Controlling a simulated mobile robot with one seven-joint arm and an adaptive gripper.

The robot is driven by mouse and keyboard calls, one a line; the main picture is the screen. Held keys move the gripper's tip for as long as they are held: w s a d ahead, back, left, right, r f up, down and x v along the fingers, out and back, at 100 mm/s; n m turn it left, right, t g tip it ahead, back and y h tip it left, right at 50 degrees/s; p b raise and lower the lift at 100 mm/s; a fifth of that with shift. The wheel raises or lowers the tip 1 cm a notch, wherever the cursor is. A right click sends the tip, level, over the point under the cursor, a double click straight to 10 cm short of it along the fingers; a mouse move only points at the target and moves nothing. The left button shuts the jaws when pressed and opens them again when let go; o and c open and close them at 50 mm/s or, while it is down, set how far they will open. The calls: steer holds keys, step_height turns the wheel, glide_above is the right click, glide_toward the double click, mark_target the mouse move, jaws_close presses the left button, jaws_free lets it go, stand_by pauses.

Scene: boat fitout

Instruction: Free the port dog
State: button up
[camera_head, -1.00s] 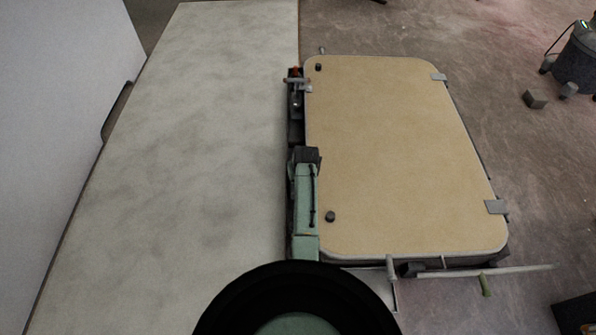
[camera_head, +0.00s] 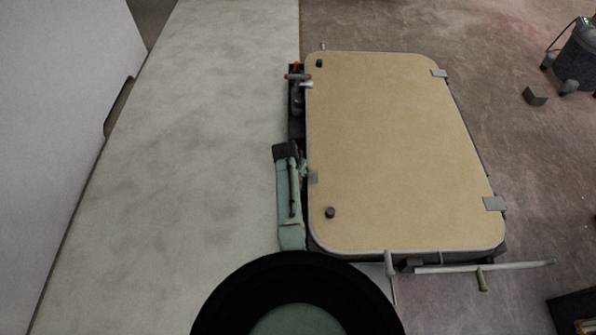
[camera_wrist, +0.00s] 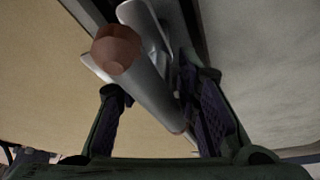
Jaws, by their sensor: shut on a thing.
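A beige hatch panel (camera_head: 400,150) with rounded corners lies in its dark frame. My gripper (camera_head: 287,152) is at the panel's left edge in the head view. In the wrist view, my gripper (camera_wrist: 158,98) has its two dark pads around a grey metal dog handle (camera_wrist: 155,85) with a brown knob (camera_wrist: 116,48); the right pad is close against it. A small grey plate (camera_head: 313,177) beside my gripper overlaps the panel's edge. My gripper partly hides the dog in the head view. Another dog (camera_head: 298,82), with a red part, sits farther up the left edge.
Metal clips (camera_head: 439,73) and (camera_head: 494,203) overlap the panel's right edge. Dark knobs (camera_head: 319,63) and (camera_head: 330,212) stand on it. A long rod (camera_head: 510,266) lies along the near edge. The pale surface (camera_head: 190,150) left of the hatch is clear.

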steer(key=shift+a, duration=0.45)
steer(key=o, duration=1.1)
steer(key=shift+c, duration=0.2)
steer(key=shift+d+r, duration=0.1)
steer(key=shift+d, duration=0.15)
steer(key=v, duration=1.2)
steer(key=shift+s, duration=0.1)
